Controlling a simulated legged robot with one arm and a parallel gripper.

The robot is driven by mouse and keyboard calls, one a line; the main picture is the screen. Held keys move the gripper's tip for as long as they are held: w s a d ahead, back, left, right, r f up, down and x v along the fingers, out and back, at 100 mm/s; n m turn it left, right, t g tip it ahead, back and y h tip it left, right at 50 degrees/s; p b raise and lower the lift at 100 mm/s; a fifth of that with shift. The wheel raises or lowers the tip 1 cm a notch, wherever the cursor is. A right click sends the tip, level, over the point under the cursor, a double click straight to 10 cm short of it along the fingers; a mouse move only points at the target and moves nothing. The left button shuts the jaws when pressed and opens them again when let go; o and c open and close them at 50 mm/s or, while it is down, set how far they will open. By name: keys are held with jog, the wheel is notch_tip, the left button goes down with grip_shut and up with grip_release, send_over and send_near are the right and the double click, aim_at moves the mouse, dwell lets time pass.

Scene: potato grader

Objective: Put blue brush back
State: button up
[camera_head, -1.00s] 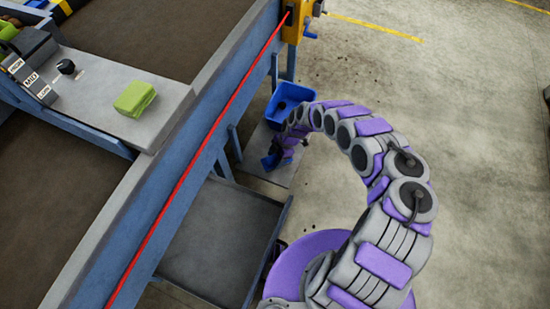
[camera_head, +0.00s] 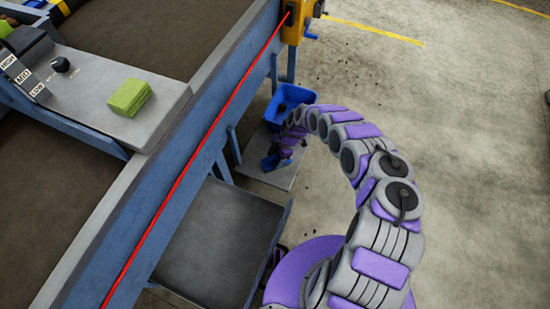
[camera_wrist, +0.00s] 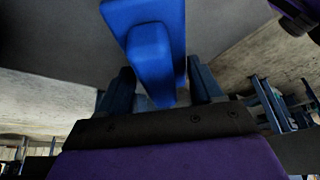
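The blue brush (camera_wrist: 152,50) fills the upper middle of the wrist view, and its near end reaches between my fingers. In the head view a small blue shape, which looks like the brush (camera_head: 269,162), is at the low grey platform beside the conveyor frame. My gripper (camera_wrist: 162,92) is open around the brush's near end, with one dark finger on each side and gaps showing. In the head view my gripper (camera_head: 281,153) is small and partly hidden by my arm. Whether the brush rests fully on the platform is unclear.
A blue bin (camera_head: 291,103) stands just beyond my gripper. The low grey platform (camera_head: 282,177) lies beneath it. The blue conveyor frame (camera_head: 190,165) runs along the left, with a grey tray (camera_head: 215,245) below. A green block (camera_head: 130,96) sits on the control panel. Floor to the right is clear.

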jog(key=o, duration=0.4)
